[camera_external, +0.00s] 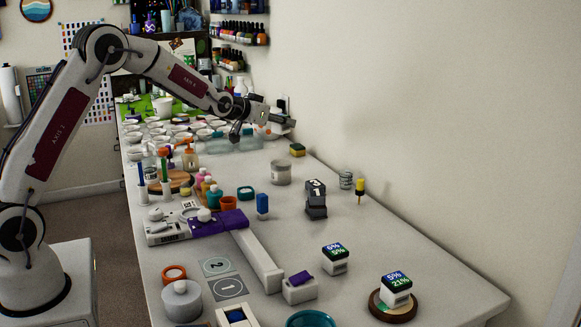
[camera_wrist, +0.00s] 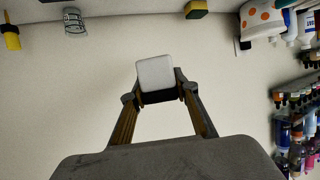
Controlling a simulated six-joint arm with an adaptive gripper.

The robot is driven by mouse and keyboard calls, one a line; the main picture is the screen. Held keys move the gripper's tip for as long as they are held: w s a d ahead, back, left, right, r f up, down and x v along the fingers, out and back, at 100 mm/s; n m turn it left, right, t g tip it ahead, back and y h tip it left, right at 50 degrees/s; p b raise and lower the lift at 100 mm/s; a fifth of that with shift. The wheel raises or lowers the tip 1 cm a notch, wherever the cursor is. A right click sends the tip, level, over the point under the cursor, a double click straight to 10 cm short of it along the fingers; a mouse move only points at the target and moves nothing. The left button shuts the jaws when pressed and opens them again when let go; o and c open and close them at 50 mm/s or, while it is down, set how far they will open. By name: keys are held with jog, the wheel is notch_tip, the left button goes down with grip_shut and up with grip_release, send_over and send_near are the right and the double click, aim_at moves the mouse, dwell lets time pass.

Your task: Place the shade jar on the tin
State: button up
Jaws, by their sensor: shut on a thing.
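In the wrist view my gripper (camera_wrist: 158,90) is shut on a small block-shaped thing with a pale, rounded-square face and a dark lower part. I take this to be the shade jar (camera_wrist: 155,72); no label on it can be read. In the external view my gripper (camera_external: 240,131) is over the far part of the bench, and the jar cannot be clearly made out there. The tin (camera_external: 281,174), a short grey cylinder, stands upright on the bench, nearer the camera and right of my gripper. The tin is not recognisable in the wrist view.
Dark numbered blocks (camera_external: 316,200) stand right of the tin. A yellow sponge (camera_external: 297,150) lies behind it, and a glass (camera_external: 346,180) stands by the wall. Bottles and cups (camera_external: 210,190) crowd the left. Bare bench surrounds the tin.

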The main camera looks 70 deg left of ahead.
jog(key=shift+f, duration=0.1)
send_over(282, 163)
jog(key=shift+d+f, duration=0.1)
jog(key=shift+f, duration=2.95)
jog(key=shift+f, duration=1.85)
jog(key=shift+f, duration=0.2)
jog(key=o, duration=1.1)
jog(key=shift+o, duration=0.2)
jog(key=shift+r, duration=0.2)
